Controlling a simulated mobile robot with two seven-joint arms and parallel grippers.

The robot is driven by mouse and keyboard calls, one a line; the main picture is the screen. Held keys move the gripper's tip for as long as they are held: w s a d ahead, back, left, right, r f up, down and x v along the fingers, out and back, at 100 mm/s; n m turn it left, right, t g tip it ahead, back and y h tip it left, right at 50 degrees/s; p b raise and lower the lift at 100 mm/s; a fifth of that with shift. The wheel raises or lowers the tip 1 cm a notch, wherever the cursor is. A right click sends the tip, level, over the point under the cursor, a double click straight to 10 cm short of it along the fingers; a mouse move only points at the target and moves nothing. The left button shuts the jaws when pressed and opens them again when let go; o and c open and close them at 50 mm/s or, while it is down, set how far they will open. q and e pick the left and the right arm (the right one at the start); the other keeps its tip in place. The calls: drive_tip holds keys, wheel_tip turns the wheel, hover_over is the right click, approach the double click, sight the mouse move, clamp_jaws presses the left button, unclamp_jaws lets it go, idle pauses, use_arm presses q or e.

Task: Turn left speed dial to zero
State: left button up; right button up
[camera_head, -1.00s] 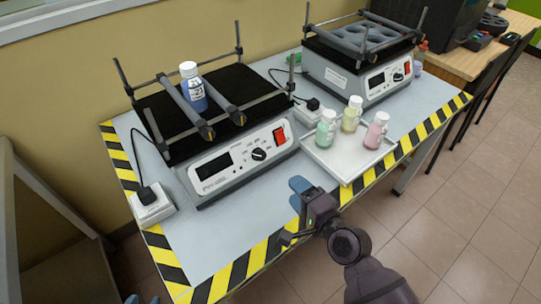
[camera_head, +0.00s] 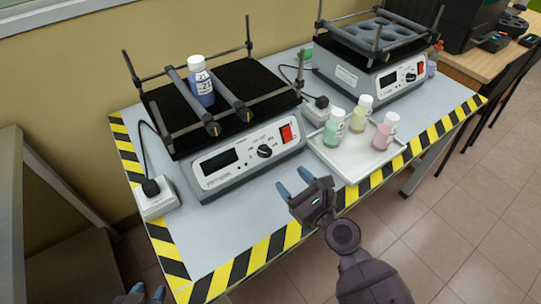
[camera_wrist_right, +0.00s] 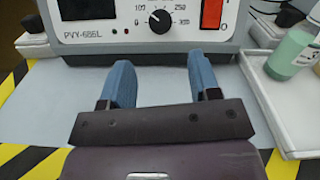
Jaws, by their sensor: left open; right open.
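The left shaker (camera_head: 235,157) stands on the table with its black speed dial (camera_head: 264,151) on the front panel. The dial (camera_wrist_right: 159,22) also shows in the right wrist view, among printed numbers, above and between my fingertips. My right gripper (camera_head: 294,181) is open and empty, in front of the panel and apart from the dial. Its two blue fingers (camera_wrist_right: 160,78) point toward the panel.
A blue-filled bottle (camera_head: 201,84) sits between the bars on the shaker. A white tray (camera_head: 345,162) with three bottles stands to the right. A second shaker (camera_head: 368,75) is behind it. A red switch (camera_head: 286,133) is right of the dial. A power socket (camera_head: 156,199) is at left.

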sight(268, 154)
drive_tip(key=x, duration=0.8)
drive_tip(key=shift+w+a, duration=0.25)
drive_tip(key=shift+a, duration=0.05)
drive_tip(key=shift+w+a, duration=0.15)
drive_tip(key=shift+w, duration=0.1)
